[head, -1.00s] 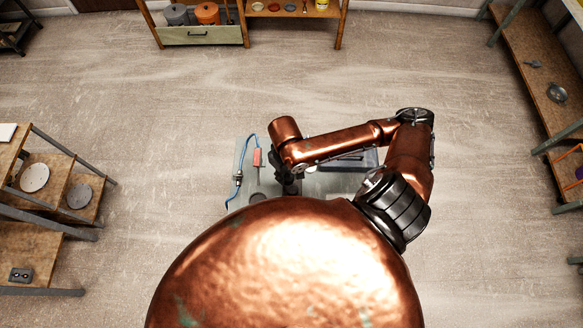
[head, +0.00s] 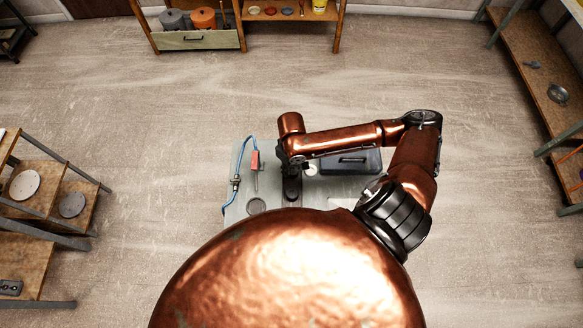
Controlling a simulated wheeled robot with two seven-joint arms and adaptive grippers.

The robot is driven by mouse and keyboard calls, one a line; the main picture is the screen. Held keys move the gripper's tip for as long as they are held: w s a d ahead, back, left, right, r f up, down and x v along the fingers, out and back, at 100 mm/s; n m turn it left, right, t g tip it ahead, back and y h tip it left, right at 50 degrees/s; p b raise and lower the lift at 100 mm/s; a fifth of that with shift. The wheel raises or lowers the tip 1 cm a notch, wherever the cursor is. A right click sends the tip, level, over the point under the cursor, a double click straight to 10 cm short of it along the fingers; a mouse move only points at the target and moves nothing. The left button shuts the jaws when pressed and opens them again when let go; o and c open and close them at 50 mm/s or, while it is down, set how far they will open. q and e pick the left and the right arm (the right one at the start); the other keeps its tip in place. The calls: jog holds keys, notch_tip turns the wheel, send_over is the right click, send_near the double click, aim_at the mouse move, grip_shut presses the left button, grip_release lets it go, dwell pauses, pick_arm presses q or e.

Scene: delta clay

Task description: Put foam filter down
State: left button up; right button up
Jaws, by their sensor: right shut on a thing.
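My right gripper (head: 291,190) points down over the grey worktop (head: 240,212), just above my body's edge. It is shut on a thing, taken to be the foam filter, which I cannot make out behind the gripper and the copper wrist. Whether it touches the worktop cannot be told. My left gripper is out of view.
On the worktop are a blue hose (head: 226,200), a red-handled tool (head: 255,160), a round grey disc or opening (head: 256,206), a small white round piece (head: 311,170) and a dark tray (head: 352,162). Shelves stand left (head: 45,170), right (head: 535,85) and back (head: 245,28). Open floor surrounds the worktop.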

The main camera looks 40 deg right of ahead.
aim_at(292, 169)
jog(key=shift+f, duration=0.2)
jog(key=o, duration=1)
notch_tip(292, 169, up, 12)
jog(key=shift+r+p, duration=0.15)
jog(key=shift+p, duration=0.85)
